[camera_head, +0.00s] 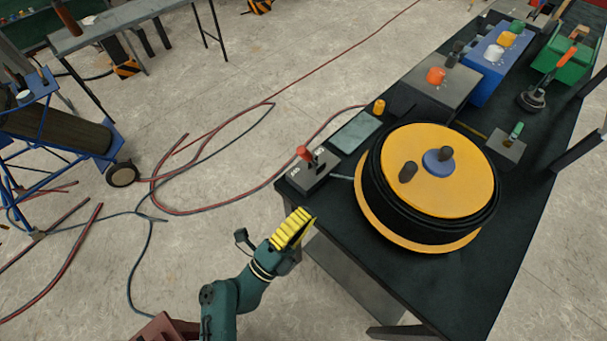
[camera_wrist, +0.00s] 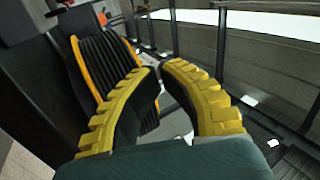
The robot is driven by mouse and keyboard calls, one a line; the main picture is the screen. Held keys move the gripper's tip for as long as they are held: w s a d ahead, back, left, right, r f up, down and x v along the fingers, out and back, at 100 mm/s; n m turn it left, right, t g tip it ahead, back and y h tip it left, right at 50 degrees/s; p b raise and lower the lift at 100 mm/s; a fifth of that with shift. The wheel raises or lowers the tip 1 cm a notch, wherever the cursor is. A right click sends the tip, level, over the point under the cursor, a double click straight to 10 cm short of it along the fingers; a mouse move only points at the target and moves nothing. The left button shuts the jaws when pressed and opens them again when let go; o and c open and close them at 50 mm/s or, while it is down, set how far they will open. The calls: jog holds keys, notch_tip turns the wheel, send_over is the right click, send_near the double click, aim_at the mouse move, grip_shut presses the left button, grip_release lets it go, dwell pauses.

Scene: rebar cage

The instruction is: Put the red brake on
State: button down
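The brake lever has a red-orange knob (camera_head: 303,152) and stands up from a small grey plate (camera_head: 314,172) at the near left corner of the dark table. My gripper (camera_head: 306,215), with yellow ribbed fingers, is just below this plate in the picture, off the table edge and apart from the lever. In the wrist view the two fingertips (camera_wrist: 159,68) come close together with nothing held between them. I cannot clearly pick out the brake lever in the wrist view.
A big yellow-orange reel (camera_head: 436,165) stands right of the lever; its ribbed side shows in the wrist view (camera_wrist: 103,65). Boxes with knobs, including a blue one (camera_head: 497,62), and a green crate (camera_head: 566,55) lie farther back. Hoses (camera_head: 205,180) cover the floor at left.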

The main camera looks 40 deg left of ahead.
aim_at(308, 159)
jog(key=s+a+f+n+g+y+b, duration=0.1)
jog(key=s+a+f+n+y, duration=0.2)
jog(key=s+a+f+y, duration=0.1)
jog(key=shift+s+a+f+y, duration=0.25)
jog(key=shift+s+a+y, duration=0.15)
jog(key=shift+s+a, duration=0.2)
jog(key=shift+w, duration=0.15)
jog(key=b+x, duration=0.1)
jog(key=x, duration=1.3)
jog(key=shift+r, duration=0.1)
jog(key=shift+r+p, duration=0.2)
jog(key=shift+p, duration=0.55)
jog(key=shift+w+g+p, duration=0.15)
jog(key=shift+g+p, duration=0.15)
jog(key=shift+p, duration=0.2)
